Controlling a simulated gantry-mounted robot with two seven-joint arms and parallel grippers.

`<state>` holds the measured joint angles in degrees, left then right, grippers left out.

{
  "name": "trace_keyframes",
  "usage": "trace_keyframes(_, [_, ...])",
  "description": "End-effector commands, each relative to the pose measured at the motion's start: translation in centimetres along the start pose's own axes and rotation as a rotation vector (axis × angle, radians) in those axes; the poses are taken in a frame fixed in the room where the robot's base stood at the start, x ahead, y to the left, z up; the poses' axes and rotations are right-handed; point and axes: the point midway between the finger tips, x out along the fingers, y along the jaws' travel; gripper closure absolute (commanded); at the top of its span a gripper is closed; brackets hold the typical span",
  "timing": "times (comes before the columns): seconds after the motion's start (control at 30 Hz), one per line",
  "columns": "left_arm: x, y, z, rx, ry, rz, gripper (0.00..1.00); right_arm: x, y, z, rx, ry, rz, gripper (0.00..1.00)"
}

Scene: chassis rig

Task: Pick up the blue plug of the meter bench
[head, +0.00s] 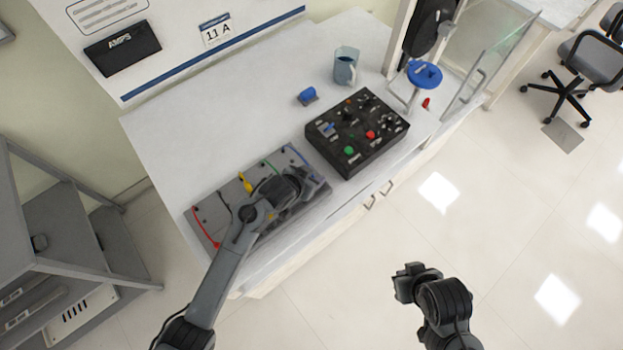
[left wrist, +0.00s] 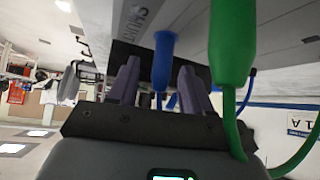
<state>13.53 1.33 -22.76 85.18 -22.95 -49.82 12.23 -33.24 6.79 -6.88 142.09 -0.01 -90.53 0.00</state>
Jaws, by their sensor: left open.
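The meter bench is a grey panel (head: 208,212) on the near part of the table, with red, yellow, green and blue leads. The blue plug (left wrist: 163,58) shows in the left wrist view, with a thin pin and a blue cable near it. My left gripper (head: 303,187) is over the panel's right end and hides the plug in the head view. In the left wrist view the left gripper (left wrist: 160,78) is open, its fingers on either side of the blue plug with gaps visible. My right gripper (head: 405,284) hangs over the floor, away from the table.
A green plug (left wrist: 232,45) with its cable is close beside the left gripper's finger. A black control box (head: 357,134) stands right of the panel. A small blue object (head: 307,95), a jug (head: 345,66) and a blue disc (head: 425,75) are behind. The table's back left is clear.

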Motion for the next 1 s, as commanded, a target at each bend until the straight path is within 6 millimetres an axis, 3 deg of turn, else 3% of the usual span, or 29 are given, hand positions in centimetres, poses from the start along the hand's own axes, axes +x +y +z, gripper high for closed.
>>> trace_keyframes(0.13, [-0.05,-0.01,-0.04,0.000,0.000,0.000,0.54,-0.03,0.13,0.01,-0.005,0.000,0.004,1.00])
trace_keyframes(0.43, [-0.06,-0.02,-0.01,0.000,0.000,0.000,1.00,-0.03,0.16,0.01,-0.006,0.000,0.005,1.00])
trace_keyframes(1.0, [-0.90,-0.03,-0.92,-0.002,0.002,0.000,1.00,-0.40,-0.06,-0.17,0.003,0.001,-0.002,1.00])
